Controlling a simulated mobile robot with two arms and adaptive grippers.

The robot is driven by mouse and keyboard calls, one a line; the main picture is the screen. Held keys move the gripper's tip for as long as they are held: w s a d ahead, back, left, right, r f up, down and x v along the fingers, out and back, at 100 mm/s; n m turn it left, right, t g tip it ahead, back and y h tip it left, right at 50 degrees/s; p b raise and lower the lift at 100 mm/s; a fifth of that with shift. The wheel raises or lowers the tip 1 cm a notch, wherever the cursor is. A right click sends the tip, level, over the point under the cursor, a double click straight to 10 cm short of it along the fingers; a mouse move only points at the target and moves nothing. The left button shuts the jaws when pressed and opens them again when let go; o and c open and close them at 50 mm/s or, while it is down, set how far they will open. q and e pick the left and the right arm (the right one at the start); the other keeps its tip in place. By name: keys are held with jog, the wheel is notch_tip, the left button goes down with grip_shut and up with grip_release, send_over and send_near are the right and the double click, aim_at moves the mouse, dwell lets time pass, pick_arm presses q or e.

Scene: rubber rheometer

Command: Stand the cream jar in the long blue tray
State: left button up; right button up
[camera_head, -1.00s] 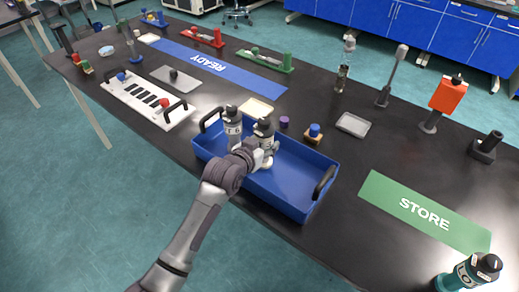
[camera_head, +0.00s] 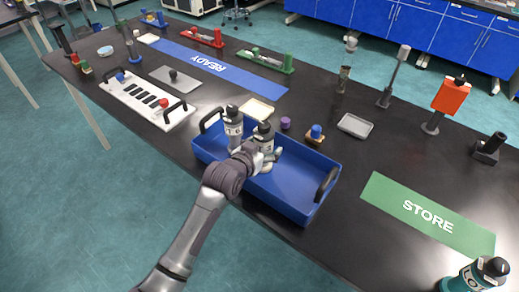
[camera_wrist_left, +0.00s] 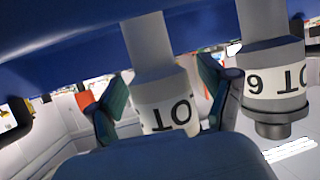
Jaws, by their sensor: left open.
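The long blue tray (camera_head: 298,189) lies on the black bench, with a dark handle at each end. Two jars with dark caps and cream bands stand upright in its left half. My left gripper (camera_head: 267,158) is over the tray at the right-hand jar (camera_head: 264,133). In the left wrist view its open fingers (camera_wrist_left: 160,105) are either side of this jar (camera_wrist_left: 165,98). The other jar (camera_head: 234,128) is close beside it, and also shows in the left wrist view (camera_wrist_left: 270,85). The near jar's base is hidden by my gripper. My right gripper is out of view.
The tray's right half is empty. A white plate with handles (camera_head: 123,88) is left of the tray. Several stands and small items fill the bench behind.

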pick_arm(q)
jog(key=v, duration=1.2)
jog(key=shift+a, duration=0.1)
